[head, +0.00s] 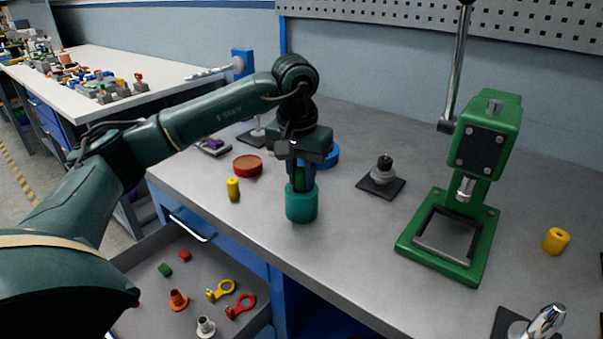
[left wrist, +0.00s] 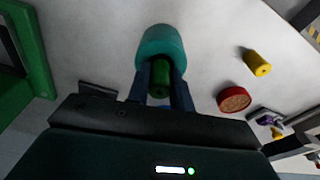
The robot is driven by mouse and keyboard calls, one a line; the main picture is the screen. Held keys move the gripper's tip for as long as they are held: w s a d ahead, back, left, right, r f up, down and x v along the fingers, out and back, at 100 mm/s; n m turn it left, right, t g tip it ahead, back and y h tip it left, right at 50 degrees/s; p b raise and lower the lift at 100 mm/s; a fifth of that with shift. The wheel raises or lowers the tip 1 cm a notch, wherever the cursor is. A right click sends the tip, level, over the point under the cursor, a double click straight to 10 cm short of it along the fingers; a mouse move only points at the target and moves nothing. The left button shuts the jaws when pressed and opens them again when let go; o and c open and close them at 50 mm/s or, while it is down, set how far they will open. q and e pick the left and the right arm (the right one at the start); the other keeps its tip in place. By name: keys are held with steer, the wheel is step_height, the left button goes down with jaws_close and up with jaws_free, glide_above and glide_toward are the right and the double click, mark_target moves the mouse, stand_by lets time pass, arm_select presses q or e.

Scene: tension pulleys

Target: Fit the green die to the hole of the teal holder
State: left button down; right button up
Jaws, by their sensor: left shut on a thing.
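My left gripper (head: 301,184) points down over the bench and is shut on the green die (head: 300,178). The die also shows between the two fingers in the left wrist view (left wrist: 160,82). The teal holder (head: 301,206) stands upright on the bench right under the fingertips, and it shows beyond them in the left wrist view (left wrist: 160,48). The die lines up with the holder's top. The fingers hide the hole, so I cannot tell whether the die's lower end is in it. My right gripper is not in view.
A yellow cylinder (head: 233,189) and a red round dish (head: 247,166) stand left of the holder. A blue round piece (head: 331,156) is behind it. A black-based fixture (head: 382,177) and a green press (head: 478,180) stand to the right. An open drawer (head: 205,265) holds loose parts.

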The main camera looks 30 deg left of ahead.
arm_select(q)
steer(key=shift+f, duration=0.25)
steer(key=shift+r, duration=0.4)
stand_by(0.6)
steer(key=shift+f, duration=0.15)
steer(key=shift+f, duration=0.3)
steer(key=shift+r, duration=0.25)
stand_by(1.3)
steer(key=shift+f, duration=0.1)
steer(key=shift+r+p, duration=0.25)
steer(key=shift+p, duration=0.2)
stand_by(0.9)
